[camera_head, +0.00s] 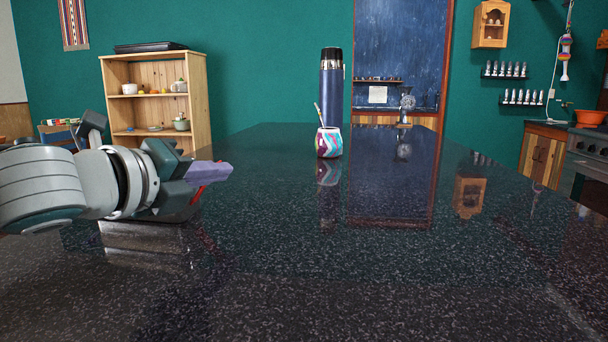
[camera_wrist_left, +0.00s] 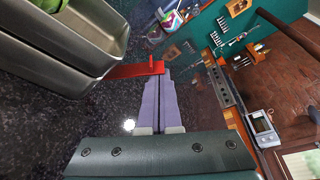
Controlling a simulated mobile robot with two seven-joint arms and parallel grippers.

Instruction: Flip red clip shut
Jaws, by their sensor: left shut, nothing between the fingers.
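The red clip (camera_wrist_left: 137,70) shows in the left wrist view as a flat red bar. It sticks out from the side of a stacked metal container (camera_wrist_left: 70,40). In the head view only a small red piece (camera_head: 196,194) shows beneath my left fingers. My left gripper (camera_head: 230,171) has its lavender fingers together and empty, low above the dark counter. In the wrist view the fingertips (camera_wrist_left: 166,74) are close to the free end of the red clip; I cannot tell whether they touch. The container is not clearly visible in the head view. My right gripper is not in view.
The glossy dark counter (camera_head: 330,260) is clear in front and to the right. A colourful gourd cup (camera_head: 328,143) with a straw and a tall dark blue flask (camera_head: 331,90) stand farther back. Something green (camera_wrist_left: 47,5) lies in the metal container.

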